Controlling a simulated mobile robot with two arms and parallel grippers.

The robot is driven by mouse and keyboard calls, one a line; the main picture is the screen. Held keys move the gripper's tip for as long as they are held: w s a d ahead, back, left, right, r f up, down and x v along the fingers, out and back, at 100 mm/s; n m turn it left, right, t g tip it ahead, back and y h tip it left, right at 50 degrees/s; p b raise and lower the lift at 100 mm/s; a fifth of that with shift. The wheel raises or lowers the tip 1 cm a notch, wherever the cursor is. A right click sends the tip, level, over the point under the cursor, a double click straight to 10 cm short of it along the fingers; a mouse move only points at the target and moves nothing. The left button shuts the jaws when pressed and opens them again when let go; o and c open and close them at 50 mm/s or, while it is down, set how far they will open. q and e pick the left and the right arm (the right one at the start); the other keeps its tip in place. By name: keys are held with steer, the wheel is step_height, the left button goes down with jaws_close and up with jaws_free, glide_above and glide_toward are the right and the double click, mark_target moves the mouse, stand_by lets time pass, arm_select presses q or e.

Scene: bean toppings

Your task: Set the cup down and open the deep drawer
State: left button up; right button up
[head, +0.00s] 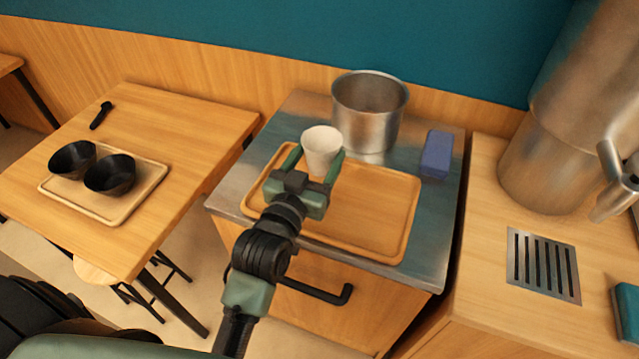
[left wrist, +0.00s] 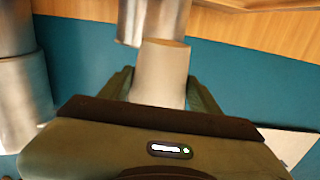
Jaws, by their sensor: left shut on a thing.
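A white cup (head: 322,150) is held between the two fingers of my left gripper (head: 317,172), over the back left part of a wooden tray (head: 395,215). I cannot tell whether the cup's base touches the tray. The cup also shows in the left wrist view (left wrist: 160,75) between the fingers. The tray lies on a metal-topped cabinet (head: 280,140). On the cabinet's wooden front is a drawer with a black bar handle (head: 320,292). The drawer looks shut, and my left arm crosses in front of part of it. My right gripper is not in view.
A steel pot (head: 370,115) stands behind the cup, with a blue box (head: 436,155) to its right. A table at the left holds two black bowls on a board (head: 140,195). A counter with a large metal urn (head: 560,150) and a drain grate (head: 543,265) is at the right.

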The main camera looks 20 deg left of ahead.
mark_target(316, 173)
arm_select(q)
step_height(316, 173, down, 3)
steer(key=shift+f, duration=2.3)
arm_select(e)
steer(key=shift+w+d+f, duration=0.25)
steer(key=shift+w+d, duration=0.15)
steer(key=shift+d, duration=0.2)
arm_select(q)
steer(key=shift+f, duration=0.1)
steer(key=o, duration=1.5)
steer(key=shift+o, duration=0.2)
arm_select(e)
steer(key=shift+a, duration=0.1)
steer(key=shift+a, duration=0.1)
arm_select(q)
steer(key=shift+s, duration=0.25)
steer(key=s+b, duration=0.2)
steer(key=s, duration=0.9)
steer(key=shift+s+a, duration=0.2)
steer(key=shift+s, duration=0.1)
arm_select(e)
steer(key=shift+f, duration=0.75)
